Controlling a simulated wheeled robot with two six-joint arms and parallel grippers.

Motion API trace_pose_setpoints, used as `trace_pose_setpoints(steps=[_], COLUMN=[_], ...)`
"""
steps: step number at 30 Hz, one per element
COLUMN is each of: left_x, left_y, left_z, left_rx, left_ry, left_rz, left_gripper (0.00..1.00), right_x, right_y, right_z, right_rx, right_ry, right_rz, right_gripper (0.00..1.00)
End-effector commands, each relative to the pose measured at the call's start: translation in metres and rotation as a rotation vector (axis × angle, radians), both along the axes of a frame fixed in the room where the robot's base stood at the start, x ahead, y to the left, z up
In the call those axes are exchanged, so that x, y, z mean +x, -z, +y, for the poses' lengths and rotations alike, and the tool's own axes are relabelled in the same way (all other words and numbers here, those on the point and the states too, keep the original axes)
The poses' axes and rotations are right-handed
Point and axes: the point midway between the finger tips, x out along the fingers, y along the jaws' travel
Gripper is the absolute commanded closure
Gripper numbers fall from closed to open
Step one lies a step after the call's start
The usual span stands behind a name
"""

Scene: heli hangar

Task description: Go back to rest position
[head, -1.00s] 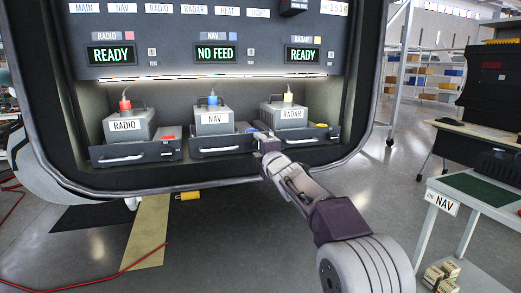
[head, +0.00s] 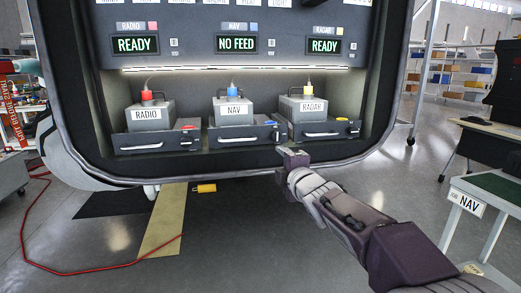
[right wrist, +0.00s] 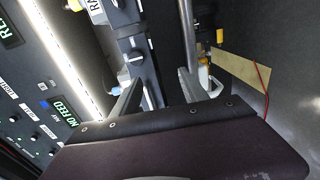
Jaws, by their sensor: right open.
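My right gripper (head: 290,152) is in front of the bay's lower edge, between the NAV box and the RADAR box. In the right wrist view its two fingers (right wrist: 160,98) stand apart with nothing clearly held between them. The NAV box (head: 233,112) sits in the middle tray, the RADIO box (head: 150,115) in the left tray and the RADAR box (head: 308,110) in the right tray. The NAV display (head: 237,43) reads NO FEED, while the RADIO display (head: 136,45) and RADAR display (head: 324,46) read READY. My left gripper is not in view.
A table with a NAV sign (head: 467,203) stands at the right. A red hose (head: 95,270) lies on the floor at the left. A yellow strip (head: 163,222) and a yellow tag (head: 203,188) are below the bay. Open floor lies at lower middle.

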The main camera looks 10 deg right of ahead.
Motion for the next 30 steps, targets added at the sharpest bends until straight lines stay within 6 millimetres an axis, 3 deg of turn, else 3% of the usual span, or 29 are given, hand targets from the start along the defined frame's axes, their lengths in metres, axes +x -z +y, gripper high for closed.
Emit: trace_pose_setpoints(steps=[3,5,6,9,12,15,20,22,24,30], left_x=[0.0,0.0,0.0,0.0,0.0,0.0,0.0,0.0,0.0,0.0], left_y=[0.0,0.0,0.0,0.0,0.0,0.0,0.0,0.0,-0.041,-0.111], left_z=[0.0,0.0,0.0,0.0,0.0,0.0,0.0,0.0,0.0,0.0], left_rx=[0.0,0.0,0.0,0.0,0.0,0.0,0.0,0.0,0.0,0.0], left_ry=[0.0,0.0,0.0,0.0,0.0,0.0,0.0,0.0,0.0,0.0], left_rz=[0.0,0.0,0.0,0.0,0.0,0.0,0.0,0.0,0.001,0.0], left_gripper=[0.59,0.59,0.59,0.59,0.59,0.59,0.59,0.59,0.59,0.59], right_x=[-0.022,-0.043,-0.061,-0.113,-0.167,-0.219,-0.299,-0.312,-0.31,-0.309], right_y=[0.101,0.154,0.188,0.26,0.312,0.348,0.383,0.384,0.342,0.272], right_z=[0.002,0.001,0.0,-0.001,-0.001,-0.001,0.004,0.006,0.006,0.005], right_rx=[0.149,0.267,0.348,0.546,0.714,0.855,1.082,1.2,1.202,1.199], right_ry=[0.053,0.115,0.166,0.325,0.505,0.694,1.068,1.233,1.225,1.221], right_rz=[0.252,0.397,0.492,0.71,0.881,1.01,1.15,1.134,1.129,1.127], right_gripper=[0.49,0.49,0.49,0.49,0.49,0.49,0.49,0.49,0.49,0.49])
